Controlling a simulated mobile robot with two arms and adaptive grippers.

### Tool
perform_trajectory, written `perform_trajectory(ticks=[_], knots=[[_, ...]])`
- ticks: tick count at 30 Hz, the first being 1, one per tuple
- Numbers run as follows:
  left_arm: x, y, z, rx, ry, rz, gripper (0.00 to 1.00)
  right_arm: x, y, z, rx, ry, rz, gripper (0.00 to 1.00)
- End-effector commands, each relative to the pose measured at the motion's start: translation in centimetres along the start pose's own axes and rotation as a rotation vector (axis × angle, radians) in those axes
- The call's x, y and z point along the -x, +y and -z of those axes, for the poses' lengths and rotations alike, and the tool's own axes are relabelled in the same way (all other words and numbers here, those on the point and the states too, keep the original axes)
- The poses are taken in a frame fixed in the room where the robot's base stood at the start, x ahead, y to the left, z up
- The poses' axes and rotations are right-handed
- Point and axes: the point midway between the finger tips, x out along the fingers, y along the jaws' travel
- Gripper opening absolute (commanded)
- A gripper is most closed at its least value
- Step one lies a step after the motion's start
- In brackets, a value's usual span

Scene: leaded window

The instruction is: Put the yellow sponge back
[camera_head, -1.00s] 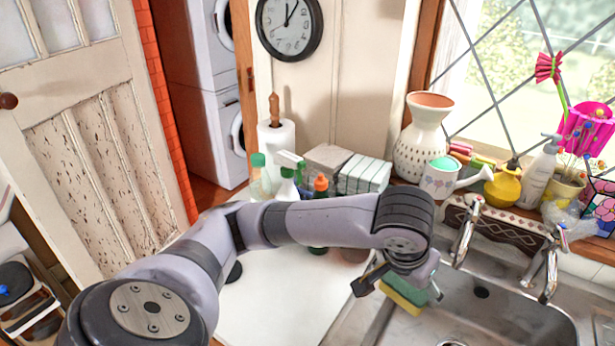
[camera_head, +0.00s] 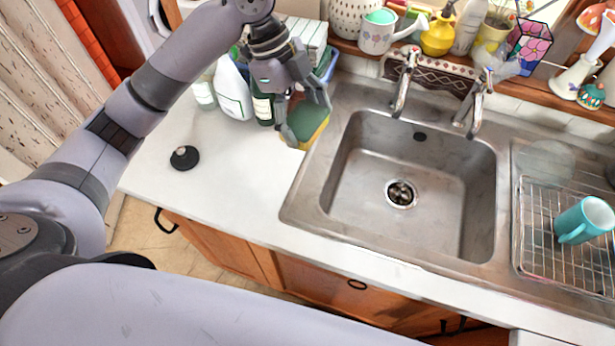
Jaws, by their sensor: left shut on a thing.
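The sponge (camera_head: 309,122) has a green face and a yellow edge. My left gripper (camera_head: 306,119) is shut on it, with one finger at its left side and one at its upper right. The sponge is by the back left corner of the sink, over the white counter and close to the sink's rim. I cannot tell whether it touches the counter. My right gripper is not in view.
The steel sink (camera_head: 400,185) is empty. Bottles, including a white one (camera_head: 232,92), and a blue container (camera_head: 331,66) stand close behind my left gripper. A black stopper (camera_head: 184,156) lies on the counter (camera_head: 235,185). A teal mug (camera_head: 583,220) sits on the rack.

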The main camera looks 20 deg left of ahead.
Motion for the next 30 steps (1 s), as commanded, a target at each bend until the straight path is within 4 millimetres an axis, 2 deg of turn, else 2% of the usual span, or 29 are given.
perform_trajectory(ticks=[5, 8, 11, 21, 25, 30], knots=[[0.6, -0.1, 0.9, -0.165, -0.001, -0.069, 0.5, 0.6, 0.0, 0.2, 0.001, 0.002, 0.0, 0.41], [-0.2, 0.0, 0.7, -0.191, 0.0, -0.083, 0.5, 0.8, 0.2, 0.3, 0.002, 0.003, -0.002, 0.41], [-2.1, 0.1, -0.2, -0.192, -0.001, -0.088, 0.5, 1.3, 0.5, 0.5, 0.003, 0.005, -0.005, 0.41], [-10.4, 0.2, -3.6, -0.19, -0.002, -0.085, 0.5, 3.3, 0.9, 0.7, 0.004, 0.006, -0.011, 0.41], [-12.6, 0.1, -4.5, -0.191, -0.002, -0.082, 0.5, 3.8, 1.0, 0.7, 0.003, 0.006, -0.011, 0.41], [-14.0, 0.0, -5.2, -0.192, -0.003, -0.08, 0.5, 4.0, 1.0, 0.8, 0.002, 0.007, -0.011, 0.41]])
